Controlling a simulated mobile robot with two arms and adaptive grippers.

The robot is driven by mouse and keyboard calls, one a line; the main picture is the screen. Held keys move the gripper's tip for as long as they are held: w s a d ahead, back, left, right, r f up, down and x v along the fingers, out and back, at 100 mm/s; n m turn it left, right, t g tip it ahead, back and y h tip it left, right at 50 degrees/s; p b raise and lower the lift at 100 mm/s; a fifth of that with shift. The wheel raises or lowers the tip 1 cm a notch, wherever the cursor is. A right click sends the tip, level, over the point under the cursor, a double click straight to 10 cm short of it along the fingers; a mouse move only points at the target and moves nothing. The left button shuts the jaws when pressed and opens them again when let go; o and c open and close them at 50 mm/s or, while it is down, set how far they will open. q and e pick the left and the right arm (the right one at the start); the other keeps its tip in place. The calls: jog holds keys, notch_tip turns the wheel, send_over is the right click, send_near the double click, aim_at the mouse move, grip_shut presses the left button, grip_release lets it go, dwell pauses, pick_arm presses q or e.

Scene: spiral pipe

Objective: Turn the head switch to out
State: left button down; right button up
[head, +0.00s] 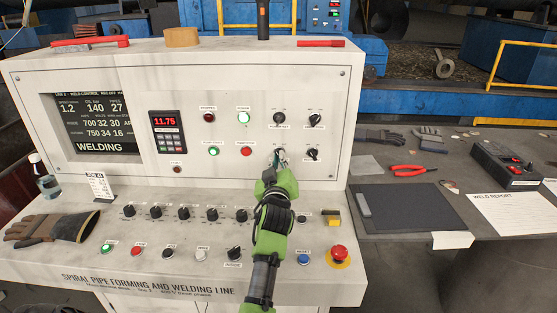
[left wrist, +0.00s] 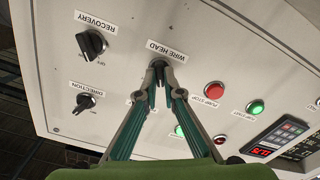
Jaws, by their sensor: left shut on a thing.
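The head switch (left wrist: 158,64) is a dark rotary knob on the pale upright panel, beside a label reading WIRE HEAD in the left wrist view. My left gripper (left wrist: 162,76) is shut on it, fingertips meeting around the knob. The fingers hide most of the knob, so I cannot tell its pointer direction. In the head view, my left gripper (head: 280,158) reaches up to the lower row of the panel and covers the switch. My right gripper is not in view.
The recovery knob (left wrist: 92,43) and direction knob (left wrist: 87,101) sit close by. The red pump stop button (left wrist: 214,90) is on the other side. Below the panel, the sloped desk carries several knobs, buttons and a red emergency stop (head: 339,252). Gloves (head: 52,227) lie at left.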

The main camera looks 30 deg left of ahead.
pick_arm(q)
jog(key=shift+r+m+p, duration=0.2)
jog(key=shift+m+p, duration=0.8)
jog(key=shift+m, duration=4.7)
jog(key=c, duration=2.2)
grip_release()
jog(key=shift+w, duration=0.1)
jog(key=shift+a+f, duration=0.1)
jog(key=shift+f, duration=0.1)
